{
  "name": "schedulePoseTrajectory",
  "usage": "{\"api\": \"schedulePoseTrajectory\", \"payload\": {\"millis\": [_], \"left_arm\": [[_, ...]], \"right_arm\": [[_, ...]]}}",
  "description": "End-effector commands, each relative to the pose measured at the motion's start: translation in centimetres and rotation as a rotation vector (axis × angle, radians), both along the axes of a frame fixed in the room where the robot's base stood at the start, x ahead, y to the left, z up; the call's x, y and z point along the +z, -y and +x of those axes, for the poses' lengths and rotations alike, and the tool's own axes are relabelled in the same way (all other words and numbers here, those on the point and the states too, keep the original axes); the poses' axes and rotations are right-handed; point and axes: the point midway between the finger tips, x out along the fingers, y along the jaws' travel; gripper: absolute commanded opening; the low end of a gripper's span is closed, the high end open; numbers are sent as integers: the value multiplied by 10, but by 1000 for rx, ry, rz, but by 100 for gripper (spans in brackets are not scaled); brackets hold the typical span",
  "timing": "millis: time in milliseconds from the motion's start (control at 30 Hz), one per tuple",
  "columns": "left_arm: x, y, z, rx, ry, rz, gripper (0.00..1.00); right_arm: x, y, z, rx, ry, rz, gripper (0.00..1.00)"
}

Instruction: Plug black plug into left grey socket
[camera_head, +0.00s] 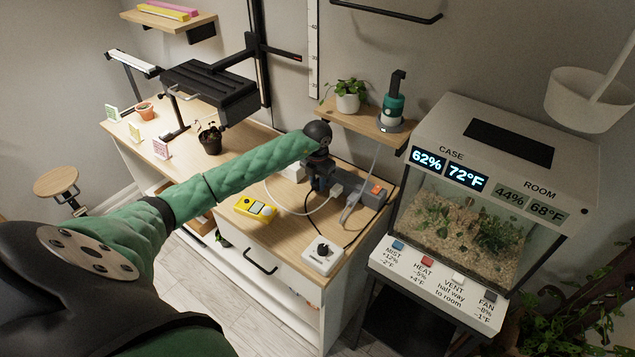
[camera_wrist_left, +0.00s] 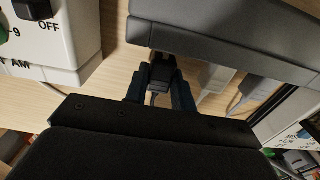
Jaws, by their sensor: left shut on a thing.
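My left gripper (camera_head: 322,182) is over the wooden cabinet top, at the left end of a grey socket strip (camera_head: 371,199). In the left wrist view its two dark fingers (camera_wrist_left: 161,88) are shut on a black plug (camera_wrist_left: 161,72), with its cable running back between them. The plug points at the near side of the grey strip (camera_wrist_left: 225,32) and meets its edge there. The socket opening is hidden, so I cannot tell how deep the plug sits. Two pale plugs (camera_wrist_left: 217,80) are at the strip to the right of the black one. My right gripper is not in view.
A white box (camera_head: 323,257) with a black cable and a yellow meter (camera_head: 255,208) lie nearer on the cabinet top. A white device marked OFF (camera_wrist_left: 62,40) is left of the fingers. The terrarium case (camera_head: 480,225) stands to the right. A shelf (camera_head: 362,124) hangs behind.

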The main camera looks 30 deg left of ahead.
Motion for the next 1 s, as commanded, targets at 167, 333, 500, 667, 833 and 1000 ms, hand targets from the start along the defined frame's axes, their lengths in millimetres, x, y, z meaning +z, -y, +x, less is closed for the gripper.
{"api": "schedulePoseTrajectory", "payload": {"millis": [167,333,500,667,833,1000], "left_arm": [[0,0,0,0,0,0,1],[0,0,0,0,0,0,1],[-1,0,0,0,0,1,1],[-1,-1,0,0,0,2,1],[0,0,0,0,0,1,1],[0,0,0,0,0,1,1]], "right_arm": [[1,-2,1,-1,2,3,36],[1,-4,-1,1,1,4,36],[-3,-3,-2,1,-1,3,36],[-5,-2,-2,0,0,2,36],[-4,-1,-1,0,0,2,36],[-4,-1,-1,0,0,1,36]]}}
